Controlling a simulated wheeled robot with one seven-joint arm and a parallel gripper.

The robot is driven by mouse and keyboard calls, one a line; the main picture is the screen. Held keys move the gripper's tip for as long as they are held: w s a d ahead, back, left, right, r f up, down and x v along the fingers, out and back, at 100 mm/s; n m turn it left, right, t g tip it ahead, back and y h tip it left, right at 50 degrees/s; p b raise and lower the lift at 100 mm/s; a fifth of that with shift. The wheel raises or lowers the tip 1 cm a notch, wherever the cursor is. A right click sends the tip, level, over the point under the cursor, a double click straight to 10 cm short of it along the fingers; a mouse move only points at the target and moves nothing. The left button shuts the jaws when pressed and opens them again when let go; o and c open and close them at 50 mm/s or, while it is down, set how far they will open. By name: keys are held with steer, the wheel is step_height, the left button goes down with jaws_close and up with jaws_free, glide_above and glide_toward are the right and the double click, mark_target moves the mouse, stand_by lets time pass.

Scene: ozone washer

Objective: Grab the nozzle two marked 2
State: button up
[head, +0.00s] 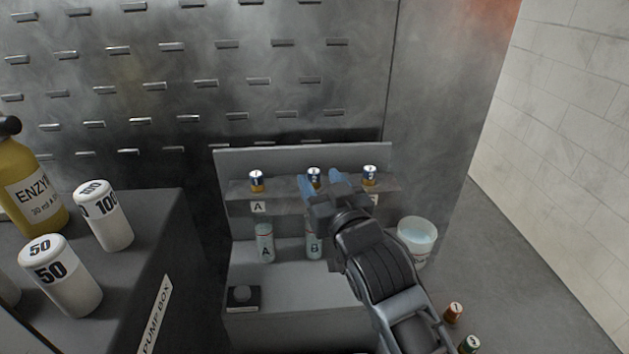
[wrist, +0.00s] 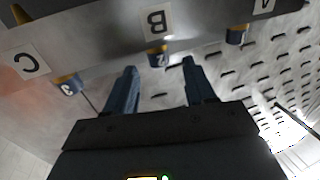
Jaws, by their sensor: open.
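The nozzle marked 2 (head: 314,173) has a blue and white cap over a gold-brown body and sits in the shelf's middle place. In the wrist view nozzle two (wrist: 157,57) hangs upside down under label B, in line with the gap between my fingertips. My gripper (head: 320,181) is open, with blue fingers at the middle of the shelf. In the wrist view my gripper (wrist: 159,66) shows nothing held. Its fingers appear on either side of nozzle two; whether they reach past it is unclear.
Similar nozzles sit at A (head: 257,181) and C (head: 370,176) on the shelf (head: 285,190). Bottles A (head: 265,243) and B (head: 314,245) stand below. A white bucket (head: 417,238) is at right. The pump box (head: 150,240) bears white weights and a yellow enzyme bottle (head: 30,190).

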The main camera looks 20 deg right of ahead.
mark_target(316, 176)
steer(key=w, duration=0.4)
steer(key=shift+w+d+f, duration=0.15)
steer(key=shift+f, duration=0.05)
jaws_close()
stand_by(0.3)
